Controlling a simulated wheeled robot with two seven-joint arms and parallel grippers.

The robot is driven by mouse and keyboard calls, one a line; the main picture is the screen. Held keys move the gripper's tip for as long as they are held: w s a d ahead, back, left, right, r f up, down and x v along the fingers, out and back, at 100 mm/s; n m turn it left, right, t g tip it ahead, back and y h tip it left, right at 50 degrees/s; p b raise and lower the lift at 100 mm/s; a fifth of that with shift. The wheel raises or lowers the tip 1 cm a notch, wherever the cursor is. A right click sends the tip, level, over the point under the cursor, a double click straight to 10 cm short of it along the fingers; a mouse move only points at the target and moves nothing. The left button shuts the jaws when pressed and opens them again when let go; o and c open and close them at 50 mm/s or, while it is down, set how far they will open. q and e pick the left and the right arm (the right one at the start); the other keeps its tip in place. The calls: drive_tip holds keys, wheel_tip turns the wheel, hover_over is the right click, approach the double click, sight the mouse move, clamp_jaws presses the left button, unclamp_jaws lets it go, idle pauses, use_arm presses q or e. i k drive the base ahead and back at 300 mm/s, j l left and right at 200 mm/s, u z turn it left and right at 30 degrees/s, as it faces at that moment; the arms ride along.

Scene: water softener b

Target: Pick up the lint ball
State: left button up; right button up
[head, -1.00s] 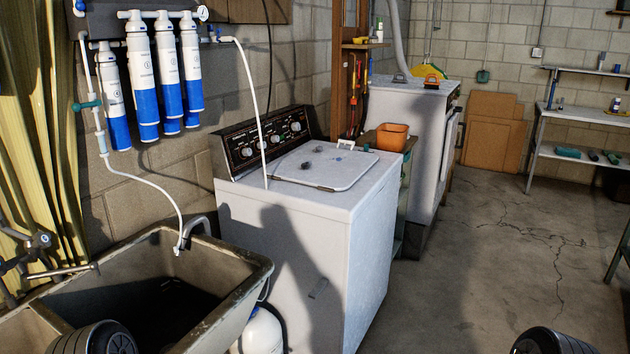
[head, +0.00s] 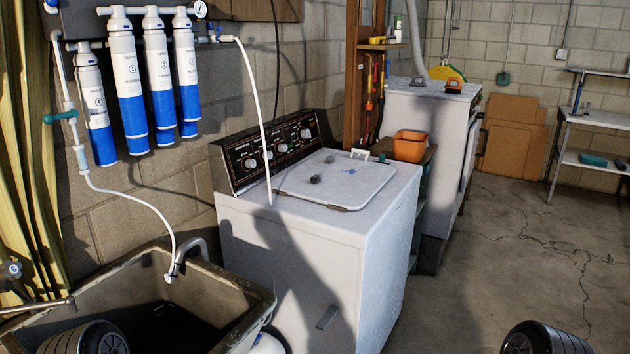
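Two small dark grey lumps lie on the white lid of the washing machine (head: 375,182). The nearer lump (head: 315,179) and the farther lump (head: 330,159) both look like lint, and I cannot tell which is the lint ball. A tiny blue spot (head: 351,171) is also on the lid. Neither gripper shows; only dark rounded parts of my arms are at the bottom left and bottom right edges.
A stone sink (head: 240,302) stands left of the washer. A thin white hose (head: 258,110) passes in front of the washer's control panel. An orange bin (head: 409,146) is behind the washer on a small shelf. Concrete floor (head: 470,300) is clear to the right.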

sight(315, 179)
drive_tip(key=i+l, duration=0.3)
drive_tip(key=l, duration=0.15)
drive_tip(key=i+l, duration=0.25)
drive_tip(key=l, duration=0.25)
drive_tip(key=i+l, duration=0.3)
drive_tip(key=l, duration=0.15)
drive_tip(key=i+l, duration=0.25)
drive_tip(key=l, duration=0.2)
drive_tip(key=i+l, duration=0.3)
drive_tip(key=l, duration=0.15)
drive_tip(key=i+l+z, duration=0.1)
drive_tip(key=i+l, duration=0.15)
drive_tip(key=l, duration=0.25)
